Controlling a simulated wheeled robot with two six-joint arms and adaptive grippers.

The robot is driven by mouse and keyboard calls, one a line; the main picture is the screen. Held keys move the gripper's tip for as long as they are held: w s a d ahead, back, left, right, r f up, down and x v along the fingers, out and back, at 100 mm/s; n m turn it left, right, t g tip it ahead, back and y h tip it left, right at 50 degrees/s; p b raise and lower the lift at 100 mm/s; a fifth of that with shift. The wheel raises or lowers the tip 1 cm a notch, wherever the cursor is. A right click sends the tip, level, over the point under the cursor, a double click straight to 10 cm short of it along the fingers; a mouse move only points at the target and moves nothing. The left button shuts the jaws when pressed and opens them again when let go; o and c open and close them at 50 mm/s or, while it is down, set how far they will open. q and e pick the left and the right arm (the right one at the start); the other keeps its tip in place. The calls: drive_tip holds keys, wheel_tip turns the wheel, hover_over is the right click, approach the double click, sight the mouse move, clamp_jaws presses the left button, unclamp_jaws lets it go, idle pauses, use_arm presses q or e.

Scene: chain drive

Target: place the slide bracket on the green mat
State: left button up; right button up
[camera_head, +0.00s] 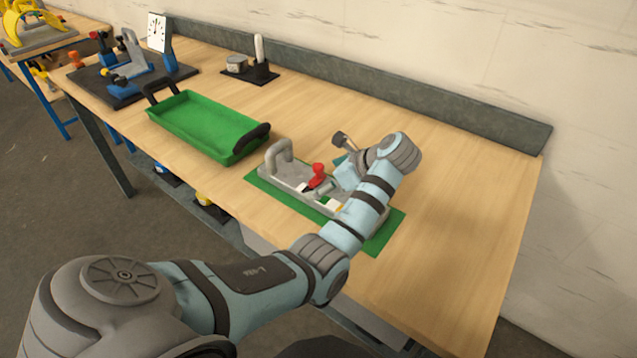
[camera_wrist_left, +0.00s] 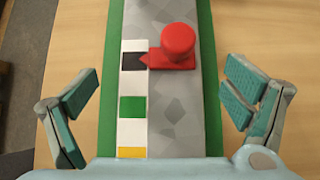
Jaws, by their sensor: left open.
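The slide bracket (camera_head: 275,172) is a long grey bar with an upright handle at its left end and a red knob (camera_head: 317,172). It lies along the green mat (camera_head: 385,238), whose edges show on both sides. In the left wrist view the bracket (camera_wrist_left: 182,118) runs between my fingers, and the red knob's pointer (camera_wrist_left: 178,48) is beside the black square of a black, green and yellow scale. My left gripper (camera_wrist_left: 160,95) is open above the bracket, one finger each side, touching nothing visibly. My left arm hides the bracket's right part. My right gripper is not in view.
A green tray (camera_head: 205,122) with dark handles stands left of the mat. Behind it are a dark fixture board (camera_head: 118,92) with a dial and a small black stand (camera_head: 262,76) holding a white post. The table's right end is clear.

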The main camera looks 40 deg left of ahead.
use_arm(q)
drive_tip(key=v, duration=0.7)
drive_tip(key=shift+d+r, duration=0.2)
drive_tip(key=shift+p+v, duration=0.8)
drive_tip(key=shift+v, duration=0.1)
drive_tip(key=shift+a+f, duration=0.1)
drive_tip(key=shift+f, duration=0.1)
